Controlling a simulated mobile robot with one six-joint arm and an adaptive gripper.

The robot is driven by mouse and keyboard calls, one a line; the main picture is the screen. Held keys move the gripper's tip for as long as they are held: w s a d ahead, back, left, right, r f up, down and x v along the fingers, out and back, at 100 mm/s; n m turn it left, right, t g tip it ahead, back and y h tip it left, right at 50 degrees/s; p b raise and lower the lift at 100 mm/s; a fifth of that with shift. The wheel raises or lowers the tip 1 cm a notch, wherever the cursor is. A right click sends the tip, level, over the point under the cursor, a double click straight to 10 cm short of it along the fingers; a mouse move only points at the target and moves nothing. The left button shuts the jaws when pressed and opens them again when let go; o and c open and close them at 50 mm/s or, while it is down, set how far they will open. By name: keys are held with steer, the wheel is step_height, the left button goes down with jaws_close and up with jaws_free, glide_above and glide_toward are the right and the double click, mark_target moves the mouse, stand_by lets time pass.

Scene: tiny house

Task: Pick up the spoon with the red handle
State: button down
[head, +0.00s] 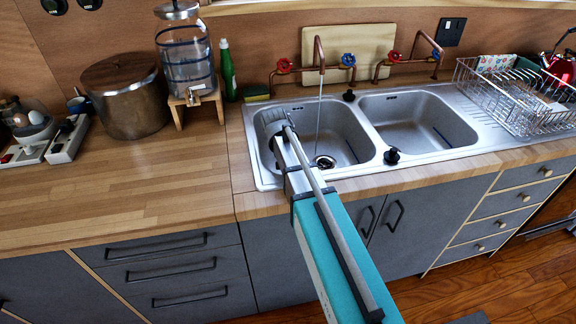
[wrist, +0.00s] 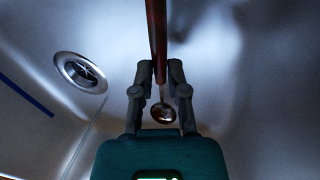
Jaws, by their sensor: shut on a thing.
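In the wrist view, a spoon (wrist: 157,45) with a dark reddish-brown handle runs from the top edge down between my fingers. Its small shiny bowl (wrist: 163,113) shows between the finger bases, near the palm. My gripper (wrist: 160,72) is shut on the spoon, with the fingertips at the lower part of the handle. In the head view, my gripper (head: 274,120) is at the left side of the left sink basin (head: 345,125). I cannot make out the spoon in the head view.
The basin's drain (wrist: 80,72) lies left of the spoon. A copper tap (head: 319,55) stands behind the left basin, with a thin stream below it. A dish rack (head: 515,95) is at right. A water dispenser (head: 187,55) and a large pot (head: 123,95) stand at left. The wooden counter (head: 130,185) is clear in front.

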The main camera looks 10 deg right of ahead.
steer(key=shift+r+p, duration=3.65)
steer(key=shift+r, duration=0.35)
steer(key=shift+r, duration=0.1)
step_height(320, 180, up, 21)
steer(key=p, duration=2.1)
